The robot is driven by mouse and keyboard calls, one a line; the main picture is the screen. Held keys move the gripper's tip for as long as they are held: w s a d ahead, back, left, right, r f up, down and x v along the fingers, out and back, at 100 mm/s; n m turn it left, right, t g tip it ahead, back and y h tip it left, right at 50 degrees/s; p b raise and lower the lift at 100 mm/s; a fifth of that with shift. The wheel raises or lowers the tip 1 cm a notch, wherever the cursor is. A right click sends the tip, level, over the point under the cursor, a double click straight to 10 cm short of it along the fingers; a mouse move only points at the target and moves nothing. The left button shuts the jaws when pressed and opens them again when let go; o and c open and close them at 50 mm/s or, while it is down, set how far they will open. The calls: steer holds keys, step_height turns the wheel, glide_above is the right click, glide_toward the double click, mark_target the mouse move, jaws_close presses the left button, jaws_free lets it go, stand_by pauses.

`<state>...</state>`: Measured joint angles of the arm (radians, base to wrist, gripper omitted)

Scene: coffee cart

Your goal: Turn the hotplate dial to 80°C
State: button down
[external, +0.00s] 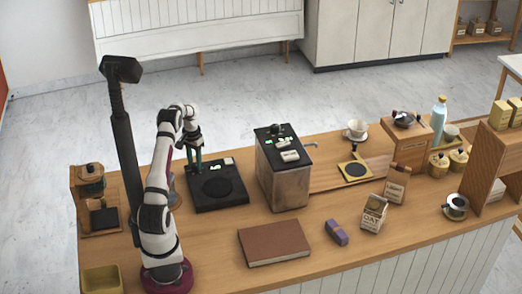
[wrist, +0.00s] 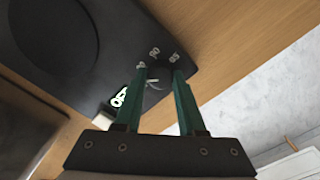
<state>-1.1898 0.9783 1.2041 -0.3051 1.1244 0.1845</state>
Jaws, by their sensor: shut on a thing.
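The black hotplate (external: 232,199) sits on the counter to the right of my arm, with a round plate on its top. It also shows in the wrist view (wrist: 95,25), with a small lit display (wrist: 118,98) near its edge. The dial (wrist: 158,76) is a dark knob at the hotplate's corner, with pale number marks around it. My gripper (wrist: 160,80) has green fingers pointing down, shut on the dial, one on each side. The fingers partly hide the dial and some marks. In the external view my gripper (external: 194,168) stands at the hotplate's back left corner. I cannot read the dial's setting.
A tall metal-sided machine (external: 283,170) stands just right of the hotplate. A brown book (external: 273,242) lies in front. A grinder-like device (external: 92,195) stands at the left end.

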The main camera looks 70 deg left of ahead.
mark_target(195, 164)
steer(key=shift+m, duration=1.9)
steer(key=c, duration=0.5)
jaws_free()
steer(key=shift+r, duration=0.1)
step_height(195, 164, up, 16)
